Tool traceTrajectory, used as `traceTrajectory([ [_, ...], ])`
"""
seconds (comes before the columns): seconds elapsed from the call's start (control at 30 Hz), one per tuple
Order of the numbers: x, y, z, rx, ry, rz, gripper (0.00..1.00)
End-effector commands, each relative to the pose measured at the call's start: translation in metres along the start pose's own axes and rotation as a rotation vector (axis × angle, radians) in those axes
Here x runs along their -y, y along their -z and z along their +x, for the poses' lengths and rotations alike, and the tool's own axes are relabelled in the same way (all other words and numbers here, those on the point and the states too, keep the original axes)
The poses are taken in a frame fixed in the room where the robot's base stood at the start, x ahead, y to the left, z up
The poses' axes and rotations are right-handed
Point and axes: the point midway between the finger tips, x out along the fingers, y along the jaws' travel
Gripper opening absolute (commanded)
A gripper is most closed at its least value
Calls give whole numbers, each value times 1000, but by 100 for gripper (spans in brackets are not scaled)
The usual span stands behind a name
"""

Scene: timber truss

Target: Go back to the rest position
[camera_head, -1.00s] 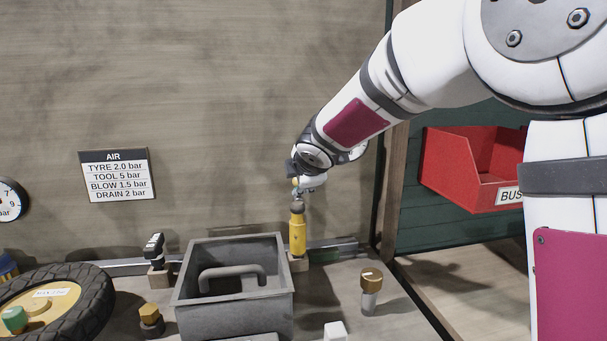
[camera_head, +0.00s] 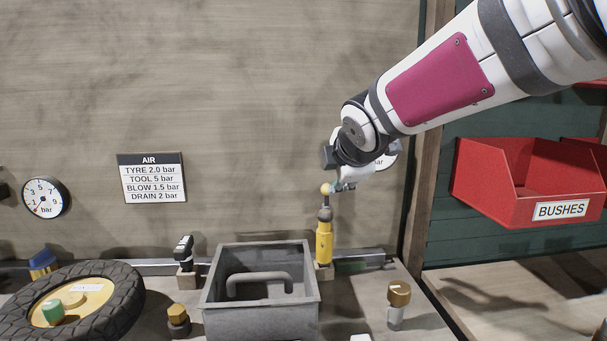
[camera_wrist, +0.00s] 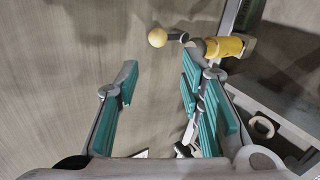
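My gripper (camera_wrist: 157,88) shows in the wrist view with its two teal-padded fingers apart and nothing between them. In the head view my gripper (camera_head: 345,186) is small and partly hidden by my wrist, just above and right of a yellow tool (camera_head: 324,240). The yellow tool stands upright on a small wooden block at the rail, with a dark neck and a pale yellow ball on top. In the wrist view the yellow tool (camera_wrist: 224,47) lies beyond the fingertips; a gap to it cannot be judged exactly.
A grey open bin (camera_head: 212,312) with a handle stands on the bench. A tyre (camera_head: 115,320) lies left, and brass-topped fittings (camera_head: 398,295) (camera_head: 178,318) stand nearby. A red BUSHES bin (camera_head: 485,190) hangs at right. The wall bears an AIR sign (camera_head: 152,178).

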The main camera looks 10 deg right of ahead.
Motion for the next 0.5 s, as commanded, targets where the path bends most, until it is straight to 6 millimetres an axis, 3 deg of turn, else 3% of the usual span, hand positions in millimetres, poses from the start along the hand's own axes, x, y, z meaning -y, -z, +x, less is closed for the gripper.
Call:
traceTrajectory([
  [0.17, 7, -4, -7, 13, 18, 35, 35],
  [0.27, 31, -15, -28, 56, 77, 154, 35],
  [0.37, 74, -31, -64, 133, 173, 363, 35],
  [0.5, 151, -46, -123, 264, 322, 712, 35],
])
